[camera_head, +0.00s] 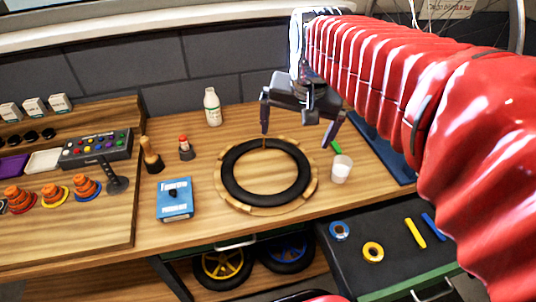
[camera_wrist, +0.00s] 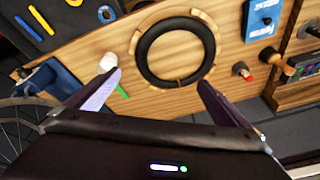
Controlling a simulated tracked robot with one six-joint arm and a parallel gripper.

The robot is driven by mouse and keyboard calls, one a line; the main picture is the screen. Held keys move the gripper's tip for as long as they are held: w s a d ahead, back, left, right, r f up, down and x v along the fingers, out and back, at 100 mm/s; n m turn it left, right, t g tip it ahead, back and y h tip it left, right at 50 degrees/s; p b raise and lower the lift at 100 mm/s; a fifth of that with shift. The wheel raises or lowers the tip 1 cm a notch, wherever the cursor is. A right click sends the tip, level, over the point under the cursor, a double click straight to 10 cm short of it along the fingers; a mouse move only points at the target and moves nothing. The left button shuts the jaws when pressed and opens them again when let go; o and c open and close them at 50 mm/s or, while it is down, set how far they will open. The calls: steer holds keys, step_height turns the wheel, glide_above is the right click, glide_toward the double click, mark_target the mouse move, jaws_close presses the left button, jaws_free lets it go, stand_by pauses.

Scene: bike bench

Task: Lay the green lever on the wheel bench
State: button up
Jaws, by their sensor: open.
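The green lever (camera_head: 336,147) lies on the wooden wheel bench (camera_head: 230,122), just behind the white cup; part of it may be hidden. It also shows as a short green strip in the wrist view (camera_wrist: 122,91), beside my left-hand finger there. My gripper (camera_head: 296,140) is open and empty above the bench, over the back of the black tyre. Its two fingers are spread wide in the wrist view (camera_wrist: 159,78). In the head view, the right-hand fingertip appears close to the lever; I cannot tell its height above it.
The black tyre (camera_head: 231,178) lies in a wooden ring. The white cup (camera_head: 341,170) stands to its right. A blue box (camera_head: 174,199), white bottle (camera_head: 212,107) and small red-topped figure (camera_head: 186,148) stand left. An open drawer (camera_head: 345,262) holds yellow and blue strips and two rings.

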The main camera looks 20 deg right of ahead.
steer(key=s+a+f+n+t, duration=0.1)
steer(key=s+a+f+n, duration=0.1)
steer(key=s, duration=0.4)
steer(key=s+a+f+n, duration=0.3)
steer(key=s+a+n, duration=0.1)
steer(key=s, duration=0.2)
steer(key=shift+s+a+f+t+y, duration=0.15)
steer(key=shift+s+a+t+y, duration=0.15)
steer(key=shift+t, duration=0.1)
steer(key=shift+c, duration=0.6)
